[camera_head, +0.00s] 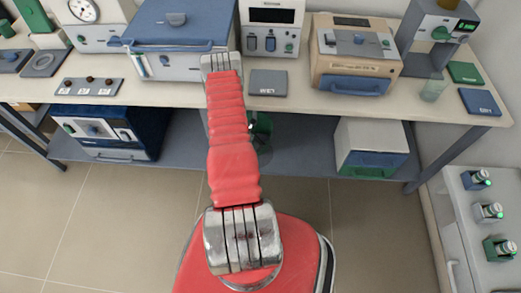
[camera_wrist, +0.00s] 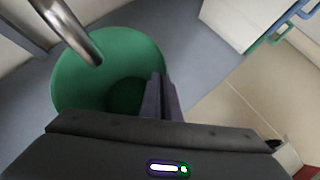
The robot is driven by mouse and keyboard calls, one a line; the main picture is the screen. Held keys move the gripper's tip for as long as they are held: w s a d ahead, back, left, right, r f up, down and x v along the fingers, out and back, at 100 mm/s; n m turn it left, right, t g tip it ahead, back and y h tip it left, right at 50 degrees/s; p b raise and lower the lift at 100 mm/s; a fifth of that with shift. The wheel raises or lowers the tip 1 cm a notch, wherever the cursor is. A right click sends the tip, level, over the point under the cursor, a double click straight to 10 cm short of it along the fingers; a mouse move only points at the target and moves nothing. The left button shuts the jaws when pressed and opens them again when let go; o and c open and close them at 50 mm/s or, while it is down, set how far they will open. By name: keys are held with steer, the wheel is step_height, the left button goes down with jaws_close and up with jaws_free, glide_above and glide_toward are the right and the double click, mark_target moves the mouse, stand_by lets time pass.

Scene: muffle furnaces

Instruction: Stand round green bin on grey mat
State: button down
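The round green bin (camera_wrist: 85,65) stands open end up in the wrist view, and I look down into its dark inside. In the head view a small green part of it (camera_head: 263,122) shows under the bench, mostly hidden behind my arm. My gripper (camera_wrist: 158,82) has its two dark fingers close together at the bin's right rim, one on each side of the wall; it looks shut on the rim. The grey mat (camera_head: 268,83) lies flat and empty on the bench top, just right of my arm.
The bench top edge (camera_head: 310,106) overhangs the lower shelf (camera_head: 300,150). A blue furnace (camera_head: 180,40) stands left of the mat, a tan furnace (camera_head: 355,55) right, and a white unit (camera_head: 273,28) behind. A green mat (camera_head: 466,72) and blue mat (camera_head: 480,101) lie far right.

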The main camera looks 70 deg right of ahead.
steer(key=shift+f, duration=2.05)
steer(key=shift+f, duration=2.1)
steer(key=c, duration=2)
jaws_free()
steer(key=shift+f, duration=0.1)
steer(key=v, duration=1.2)
